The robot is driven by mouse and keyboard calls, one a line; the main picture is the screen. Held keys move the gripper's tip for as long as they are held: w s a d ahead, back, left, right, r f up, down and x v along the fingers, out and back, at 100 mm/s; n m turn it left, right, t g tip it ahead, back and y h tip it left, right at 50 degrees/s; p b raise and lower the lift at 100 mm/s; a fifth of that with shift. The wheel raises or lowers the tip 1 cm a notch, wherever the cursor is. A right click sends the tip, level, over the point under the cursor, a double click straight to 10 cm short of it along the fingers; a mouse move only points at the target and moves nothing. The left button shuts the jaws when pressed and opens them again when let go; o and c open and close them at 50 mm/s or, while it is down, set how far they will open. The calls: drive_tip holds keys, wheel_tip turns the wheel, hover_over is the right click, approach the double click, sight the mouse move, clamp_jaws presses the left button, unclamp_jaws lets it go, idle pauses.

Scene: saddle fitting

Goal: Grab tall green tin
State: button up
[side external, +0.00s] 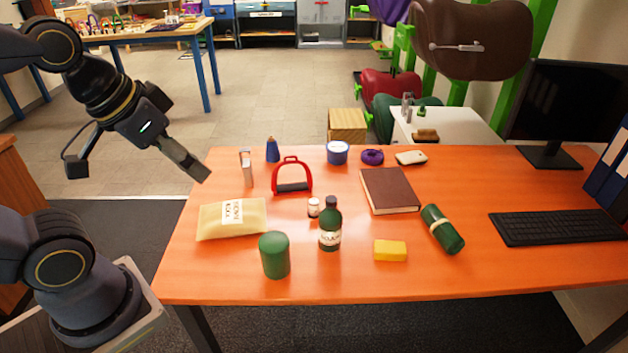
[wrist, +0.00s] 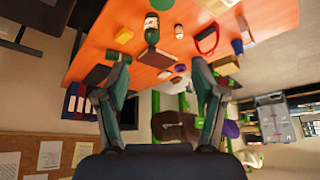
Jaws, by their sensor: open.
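A plain green cylindrical tin (side external: 275,256) stands upright near the front edge of the orange table in the side view. A green piece at the top edge of the wrist view (wrist: 163,4) seems to be the same tin, cut off by the frame. A green bottle (side external: 330,231) with a dark cap stands to its right. Another green cylinder (side external: 442,229) with a pale band lies on its side farther right. My gripper (side external: 205,175) is raised beyond the table's left edge, well apart from the tin. In the wrist view its two fingers (wrist: 161,68) are spread with nothing between them.
A beige pouch (side external: 232,218) lies behind and left of the tin. A small white jar (side external: 313,207), red stirrup-like piece (side external: 292,177), brown book (side external: 389,190) and yellow sponge (side external: 390,250) are also on the table (side external: 330,285). A keyboard (side external: 556,228) and monitor occupy the right.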

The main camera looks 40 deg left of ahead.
drive_tip(key=o, duration=0.5)
drive_tip(key=r+m+t, duration=0.1)
drive_tip(key=m+t, duration=0.1)
drive_tip(key=t, duration=0.2)
hover_over(270, 243)
drive_tip(key=s, duration=0.3)
drive_tip(key=w+f+m, duration=0.1)
drive_tip(key=w+f, duration=0.6)
drive_tip(key=f, duration=0.1)
drive_tip(key=s+f+g, duration=0.1)
drive_tip(key=f, duration=0.6)
drive_tip(key=s+f+g, duration=0.2)
drive_tip(key=f, duration=0.5)
drive_tip(key=s+f+g+h, duration=0.1)
drive_tip(key=f+g, duration=0.1)
drive_tip(key=f, duration=0.6)
drive_tip(key=shift+s+a+m, duration=0.1)
drive_tip(key=shift+s+m, duration=0.3)
drive_tip(key=shift+x, duration=3.55)
